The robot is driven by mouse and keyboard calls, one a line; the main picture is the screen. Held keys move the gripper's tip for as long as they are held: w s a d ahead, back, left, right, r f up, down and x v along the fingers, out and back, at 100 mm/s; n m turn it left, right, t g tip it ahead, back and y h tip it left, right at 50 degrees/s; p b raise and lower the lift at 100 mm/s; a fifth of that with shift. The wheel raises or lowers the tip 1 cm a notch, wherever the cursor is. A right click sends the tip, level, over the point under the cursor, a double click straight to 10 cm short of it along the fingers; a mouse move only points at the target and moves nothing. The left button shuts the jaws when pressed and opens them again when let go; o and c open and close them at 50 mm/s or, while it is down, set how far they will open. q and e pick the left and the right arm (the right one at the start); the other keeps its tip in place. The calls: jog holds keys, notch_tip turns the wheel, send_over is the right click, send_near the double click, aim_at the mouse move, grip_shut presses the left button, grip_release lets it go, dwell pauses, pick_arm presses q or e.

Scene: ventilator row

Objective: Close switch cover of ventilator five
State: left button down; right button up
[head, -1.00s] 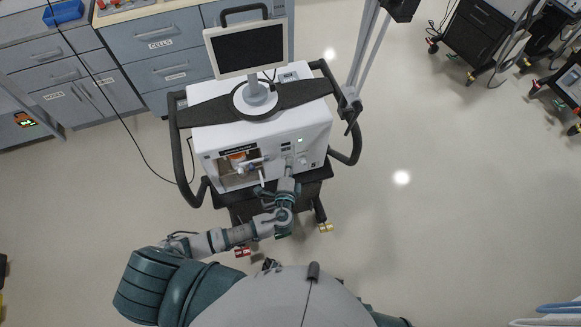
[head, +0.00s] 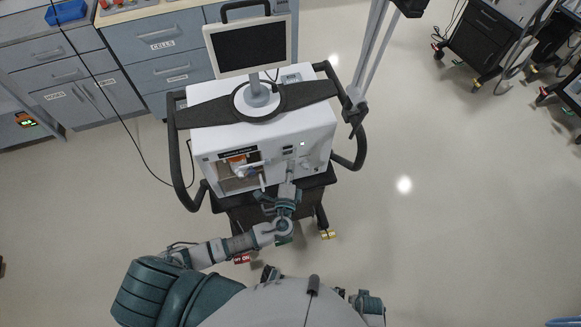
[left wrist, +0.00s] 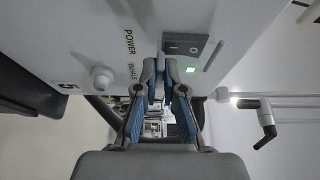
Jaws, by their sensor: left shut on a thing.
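Ventilator five (head: 262,150) is a white box with a black screen on top, standing in front of me. My left gripper (head: 287,188) reaches the lower right of the ventilator's front. In the left wrist view its blue-padded fingers (left wrist: 163,72) are nearly together at the switch cover's edge, shut on it; the tips hide the held part.
Black handles (head: 182,150) curve round the ventilator's sides, and a grey support arm (head: 372,60) rises at its right. Grey drawer cabinets (head: 160,45) stand behind. Other ventilator carts (head: 490,40) are at the far right. The floor (head: 430,220) to the right is clear.

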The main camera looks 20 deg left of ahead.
pick_arm(q)
jog(key=c, duration=1.4)
grip_release()
jog(key=shift+s+f, duration=0.1)
jog(key=shift+f, duration=0.2)
jog(key=shift+c, duration=0.2)
jog(key=shift+o, duration=0.8)
jog(key=shift+r, duration=0.1)
jog(key=s+d, duration=0.2)
jog(key=s, duration=0.9)
jog(key=shift+s, duration=0.2)
jog(key=shift+d, duration=0.1)
jog(key=s+a+f+n+g, duration=0.1)
jog(key=a+f+n+g, duration=0.2)
jog(key=f, duration=0.7)
jog(key=s+a+f+n+g, duration=0.2)
jog(key=a+f+g, duration=0.25)
jog(key=f, duration=0.55)
jog(key=s+f+n+g+h+p, duration=0.1)
jog(key=s+f+n+g+h, duration=0.2)
jog(key=s+f+n+g, duration=0.5)
jog(key=s+a+f, duration=0.1)
jog(key=s+f, duration=0.7)
jog(key=s, duration=0.1)
jog(key=shift+n+h, duration=0.3)
jog(key=shift+n, duration=0.1)
pick_arm(e)
jog(key=s+f, duration=0.2)
jog(key=f, duration=0.1)
jog(key=shift+d, duration=0.15)
